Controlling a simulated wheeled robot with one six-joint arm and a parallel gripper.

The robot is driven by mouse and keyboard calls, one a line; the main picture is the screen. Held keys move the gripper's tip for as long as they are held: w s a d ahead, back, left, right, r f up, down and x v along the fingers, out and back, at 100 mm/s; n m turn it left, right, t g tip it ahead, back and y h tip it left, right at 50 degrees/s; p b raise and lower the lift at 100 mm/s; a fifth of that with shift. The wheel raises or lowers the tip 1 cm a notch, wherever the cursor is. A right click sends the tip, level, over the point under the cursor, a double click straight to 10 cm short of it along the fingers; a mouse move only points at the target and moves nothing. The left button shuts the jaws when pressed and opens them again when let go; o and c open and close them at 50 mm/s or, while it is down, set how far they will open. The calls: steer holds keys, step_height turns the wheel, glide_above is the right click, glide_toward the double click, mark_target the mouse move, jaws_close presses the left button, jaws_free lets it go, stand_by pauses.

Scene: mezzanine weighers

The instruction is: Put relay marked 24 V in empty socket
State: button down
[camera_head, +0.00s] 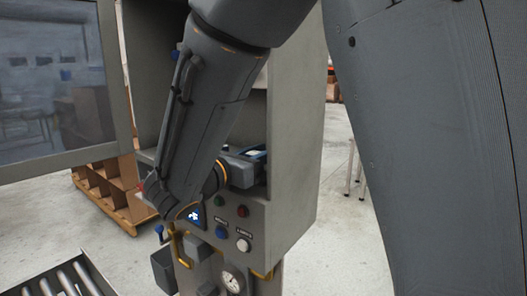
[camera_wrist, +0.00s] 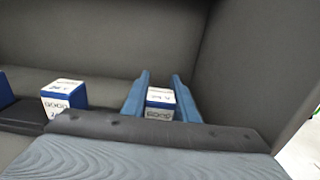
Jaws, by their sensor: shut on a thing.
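My gripper (camera_wrist: 160,82) shows two blue fingers in the wrist view. They are shut on a small relay (camera_wrist: 160,98) with a white label on top and a blue body. The print on it is too small to read surely. A second blue relay (camera_wrist: 63,96) with a white printed label stands to the left, apart from the fingers. Its lettering is blurred, so I cannot tell its voltage. In the head view my arm reaches into the grey cabinet (camera_head: 296,130), and a blue and white piece shows by my gripper. The socket and the held relay's base are hidden.
A dark blue block (camera_wrist: 4,92) shows at the wrist view's left edge. The cabinet's walls close in behind and right of the gripper. Below are push buttons (camera_head: 243,245) and a gauge (camera_head: 231,281). A roller conveyor (camera_head: 70,277) stands at lower left.

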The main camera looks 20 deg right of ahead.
steer(key=shift+f, duration=0.2)
steer(key=c, duration=1.4)
jaws_free()
steer(key=shift+r, duration=0.25)
steer(key=b+v, duration=0.2)
steer(key=v, duration=0.8)
steer(key=shift+s+a, duration=0.15)
steer(key=shift+a, duration=0.2)
steer(key=shift+s+a, duration=0.45)
